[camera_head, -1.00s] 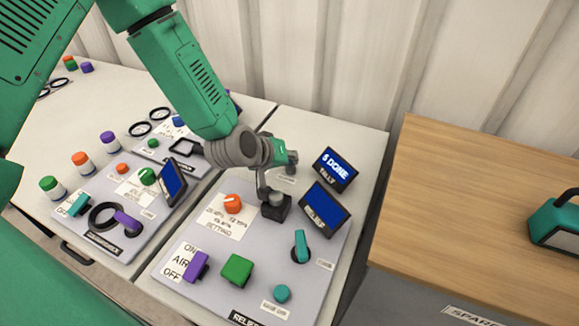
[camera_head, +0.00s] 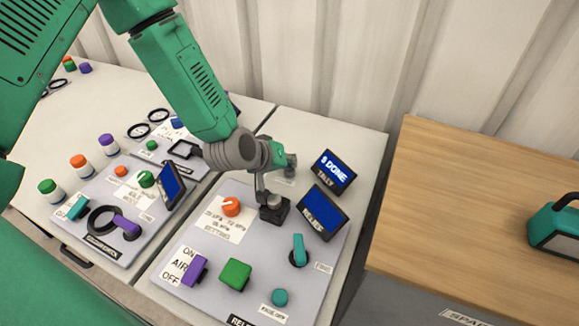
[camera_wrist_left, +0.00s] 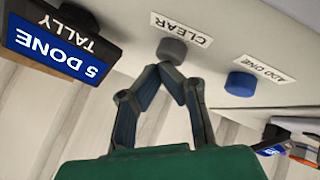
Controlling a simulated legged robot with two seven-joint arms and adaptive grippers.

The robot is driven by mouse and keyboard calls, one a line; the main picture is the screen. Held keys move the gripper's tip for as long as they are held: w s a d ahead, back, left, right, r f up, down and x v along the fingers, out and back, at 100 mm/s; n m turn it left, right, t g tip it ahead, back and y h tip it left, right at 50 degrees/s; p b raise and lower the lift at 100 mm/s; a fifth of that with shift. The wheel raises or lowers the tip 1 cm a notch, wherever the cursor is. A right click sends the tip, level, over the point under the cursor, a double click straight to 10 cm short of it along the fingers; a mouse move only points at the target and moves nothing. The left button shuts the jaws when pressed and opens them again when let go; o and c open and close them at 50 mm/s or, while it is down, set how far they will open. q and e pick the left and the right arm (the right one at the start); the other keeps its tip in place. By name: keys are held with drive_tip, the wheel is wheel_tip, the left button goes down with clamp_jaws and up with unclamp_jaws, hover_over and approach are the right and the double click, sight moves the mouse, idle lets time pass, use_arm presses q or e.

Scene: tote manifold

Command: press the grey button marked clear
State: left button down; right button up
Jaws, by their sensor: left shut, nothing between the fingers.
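The grey button (camera_wrist_left: 172,50) beside the label CLEAR (camera_wrist_left: 181,28) shows upside down in the left wrist view. My left gripper (camera_wrist_left: 168,70) is shut and empty, its fingertips right at the button's edge in that picture. I cannot tell whether they touch it. The tally screen reads 5 DONE in the left wrist view (camera_wrist_left: 58,54). My right gripper is not in view.
A blue button (camera_wrist_left: 240,84) marked ADD ONE is close beside the grey one. A second screen (camera_head: 323,212), a black block (camera_head: 274,211), an orange knob (camera_head: 231,207) and a teal lever (camera_head: 299,250) stand nearer. A wooden table (camera_head: 465,215) is at right.

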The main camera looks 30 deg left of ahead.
use_arm(q)
drive_tip(key=shift+s+f, duration=0.25)
drive_tip(key=shift+s, duration=0.05)
drive_tip(key=r+p, duration=0.1)
drive_tip(key=r, duration=0.1)
drive_tip(key=r+p, duration=0.1)
drive_tip(key=p, duration=0.1)
drive_tip(key=r+p, duration=0.1)
drive_tip(key=r, duration=0.1)
drive_tip(key=shift+w+r+p, duration=0.25)
drive_tip(key=shift+r+p, duration=0.05)
drive_tip(key=shift+r, duration=0.05)
idle(0.3)
